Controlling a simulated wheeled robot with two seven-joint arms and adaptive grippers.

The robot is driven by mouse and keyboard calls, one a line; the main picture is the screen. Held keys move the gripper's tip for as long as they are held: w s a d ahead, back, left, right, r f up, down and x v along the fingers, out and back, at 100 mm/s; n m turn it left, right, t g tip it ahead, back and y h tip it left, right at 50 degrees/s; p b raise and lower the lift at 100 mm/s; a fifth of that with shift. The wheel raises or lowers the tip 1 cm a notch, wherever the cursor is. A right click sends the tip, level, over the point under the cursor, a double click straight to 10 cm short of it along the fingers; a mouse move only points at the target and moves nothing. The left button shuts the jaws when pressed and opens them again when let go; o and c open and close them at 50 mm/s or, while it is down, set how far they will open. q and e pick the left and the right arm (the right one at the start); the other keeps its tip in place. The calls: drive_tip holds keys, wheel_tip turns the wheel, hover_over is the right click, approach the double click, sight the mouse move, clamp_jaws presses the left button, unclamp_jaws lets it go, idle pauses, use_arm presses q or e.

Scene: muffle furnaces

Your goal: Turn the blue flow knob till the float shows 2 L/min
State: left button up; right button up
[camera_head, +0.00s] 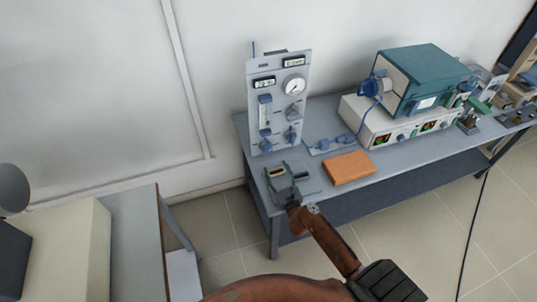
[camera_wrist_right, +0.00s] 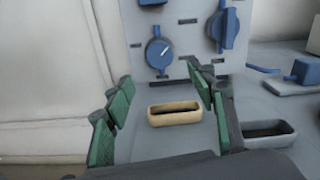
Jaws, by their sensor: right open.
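The gas panel (camera_head: 298,107) stands upright at the left end of the bench. A flowmeter tube (camera_head: 265,108) is on its left side; its float is too small to read. The blue flow knob (camera_head: 265,141) sits below the tube. In the right wrist view the blue knob (camera_wrist_right: 159,53) is round, with a white pointer line tilted up to the right. My right gripper (camera_head: 286,188) is in front of the panel. In the right wrist view its green-padded fingers (camera_wrist_right: 158,84) are apart and empty, with the knob beyond them, not touched. My left gripper is out of view.
A second blue knob (camera_wrist_right: 226,27) is to the right on the panel. A tan-rimmed slot (camera_wrist_right: 175,116) and a grey-rimmed slot (camera_wrist_right: 268,132) lie below. An orange block (camera_head: 348,168), blue fittings (camera_head: 334,142) and a teal furnace (camera_head: 427,78) occupy the bench farther right.

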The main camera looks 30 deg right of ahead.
sight(268, 152)
drive_tip(key=b+x, duration=0.1)
drive_tip(key=x, duration=0.9)
drive_tip(key=shift+a, duration=0.1)
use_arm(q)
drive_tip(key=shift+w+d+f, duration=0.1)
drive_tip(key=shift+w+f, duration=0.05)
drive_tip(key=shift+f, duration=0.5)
use_arm(e)
drive_tip(key=shift+s, duration=0.1)
drive_tip(key=shift+c, duration=0.5)
drive_tip(key=c, duration=1)
drive_tip(key=n+p, duration=0.2)
drive_tip(key=p, duration=0.1)
drive_tip(key=shift+a+r+n, duration=0.1)
drive_tip(key=shift+r+n, duration=0.15)
drive_tip(key=shift+n, duration=0.05)
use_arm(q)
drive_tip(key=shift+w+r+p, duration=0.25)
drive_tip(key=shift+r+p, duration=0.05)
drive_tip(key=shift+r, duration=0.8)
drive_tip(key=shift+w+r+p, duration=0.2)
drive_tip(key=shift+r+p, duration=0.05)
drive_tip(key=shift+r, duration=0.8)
use_arm(e)
drive_tip(key=shift+f+n, duration=0.25)
drive_tip(key=shift+n, duration=0.75)
drive_tip(key=o, duration=1.1)
